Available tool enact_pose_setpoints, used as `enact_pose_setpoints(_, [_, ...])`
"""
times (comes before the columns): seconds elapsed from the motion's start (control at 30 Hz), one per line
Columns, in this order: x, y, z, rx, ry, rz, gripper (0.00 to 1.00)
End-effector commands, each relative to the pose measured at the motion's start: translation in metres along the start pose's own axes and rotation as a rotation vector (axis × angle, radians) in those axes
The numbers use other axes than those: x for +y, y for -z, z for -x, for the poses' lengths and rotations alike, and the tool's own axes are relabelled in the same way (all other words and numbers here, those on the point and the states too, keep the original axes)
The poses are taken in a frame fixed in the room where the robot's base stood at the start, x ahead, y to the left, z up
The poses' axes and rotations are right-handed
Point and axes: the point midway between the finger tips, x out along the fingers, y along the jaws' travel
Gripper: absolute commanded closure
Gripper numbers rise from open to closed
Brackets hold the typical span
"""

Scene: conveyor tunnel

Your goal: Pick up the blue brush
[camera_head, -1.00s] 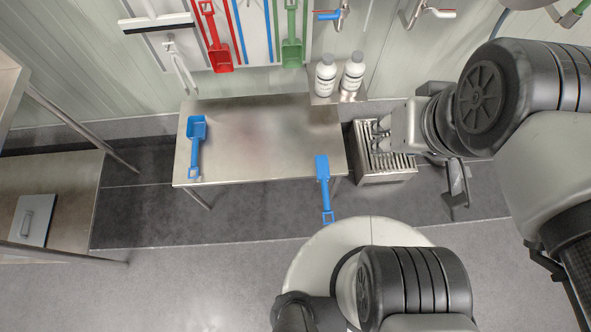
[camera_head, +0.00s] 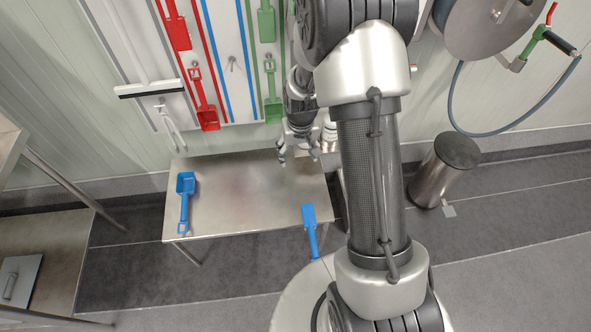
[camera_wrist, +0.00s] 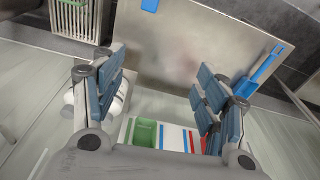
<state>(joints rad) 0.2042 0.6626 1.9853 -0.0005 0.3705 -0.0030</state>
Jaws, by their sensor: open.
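The blue brush (camera_head: 308,215) lies at the right end of the steel table (camera_head: 235,215) in the head view, with its handle running past the front edge. Part of it shows at the top edge of the wrist view (camera_wrist: 150,5). A blue scoop (camera_head: 185,195) lies at the left end of the table and appears at right in the wrist view (camera_wrist: 262,66). My gripper (camera_head: 298,157) is near the back edge of the table, behind the brush in the head view. Its fingers are apart and empty in the wrist view (camera_wrist: 160,85).
White bottles (camera_head: 328,130) stand beside my gripper, partly hidden by my arm. Red scoops (camera_head: 207,115) and a green scoop (camera_head: 273,103) hang on the wall behind. A steel bin (camera_head: 440,175) stands at right. The middle of the table is clear.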

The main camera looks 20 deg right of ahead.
Motion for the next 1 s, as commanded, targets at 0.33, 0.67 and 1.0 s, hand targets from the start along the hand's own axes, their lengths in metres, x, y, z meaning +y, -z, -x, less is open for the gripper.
enact_pose_setpoints(0.33, [0.03,-0.045,-0.177,-0.105,-0.004,-0.067,0.33])
enact_pose_setpoints(0.67, [0.035,-0.067,-0.235,-0.124,-0.004,-0.082,0.33])
enact_pose_setpoints(1.0, [0.035,-0.077,-0.309,-0.125,-0.004,-0.082,0.33])
